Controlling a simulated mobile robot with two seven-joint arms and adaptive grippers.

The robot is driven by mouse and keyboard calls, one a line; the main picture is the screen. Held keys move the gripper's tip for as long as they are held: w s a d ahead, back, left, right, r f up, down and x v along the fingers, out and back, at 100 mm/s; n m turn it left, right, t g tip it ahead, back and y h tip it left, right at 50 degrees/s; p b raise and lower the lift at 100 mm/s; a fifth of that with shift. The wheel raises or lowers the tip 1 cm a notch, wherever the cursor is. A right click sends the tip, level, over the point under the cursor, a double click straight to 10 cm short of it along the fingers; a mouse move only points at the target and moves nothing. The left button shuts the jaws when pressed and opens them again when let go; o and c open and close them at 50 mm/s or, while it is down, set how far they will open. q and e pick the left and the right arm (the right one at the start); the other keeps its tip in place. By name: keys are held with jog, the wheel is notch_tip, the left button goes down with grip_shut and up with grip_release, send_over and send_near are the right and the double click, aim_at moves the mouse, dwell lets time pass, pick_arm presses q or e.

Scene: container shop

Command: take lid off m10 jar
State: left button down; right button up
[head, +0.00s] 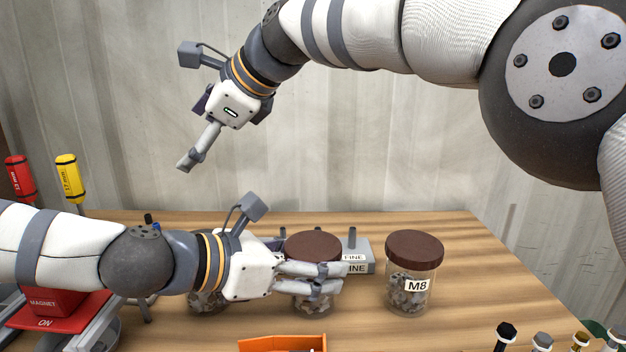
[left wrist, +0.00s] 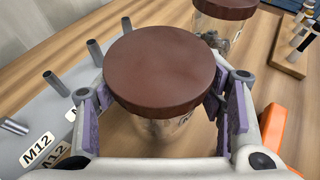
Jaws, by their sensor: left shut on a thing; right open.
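A clear jar with a brown lid (head: 313,245) stands on the table, metal parts showing at its base. My left gripper (head: 325,280) is shut on this jar, its fingers on both sides of the body just below the lid. The lid (left wrist: 160,68) is on the jar in the left wrist view, and the purple pads touch or nearly touch the sides below it. The jar's label is mostly hidden, so I cannot read whether it is M10. My right gripper (head: 187,163) is open and empty, high above the table to the upper left of the jar.
A lidded M8 jar (head: 411,275) stands to the right. Another jar (head: 208,302) is partly hidden behind my left wrist. A grey pegged block (head: 357,256) marked FINE is behind the held jar. An orange bin (head: 283,344) is in front. A red magnet device (head: 45,305) stands left.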

jog(key=w+r+m+t+y, duration=0.2)
jog(key=w+r+m+t, duration=0.15)
jog(key=r, duration=0.35)
jog(key=w+r+m+t+y, duration=0.2)
jog(key=w+r+m+t, duration=0.15)
jog(key=r, duration=0.45)
jog(key=w+d+m+t+h, duration=0.55)
jog(key=d+m+h, duration=0.6)
jog(key=m, duration=0.25)
jog(key=m+g+h, duration=0.2)
jog(key=m+g, duration=0.2)
jog(key=g, duration=1.4)
send_over(313, 245)
jog(key=f, duration=1.8)
jog(key=shift+w+f, duration=0.25)
jog(key=shift+f, duration=0.15)
jog(key=shift+s+f+n, duration=0.15)
jog(key=shift+s+n, duration=0.1)
jog(key=shift+n, duration=0.05)
notch_tip(313, 245, down, 8)
jog(key=shift+r, duration=0.15)
jog(key=c, duration=1.3)
jog(key=shift+o, duration=0.4)
jog(key=n, duration=0.4)
jog(key=shift+c, duration=0.3)
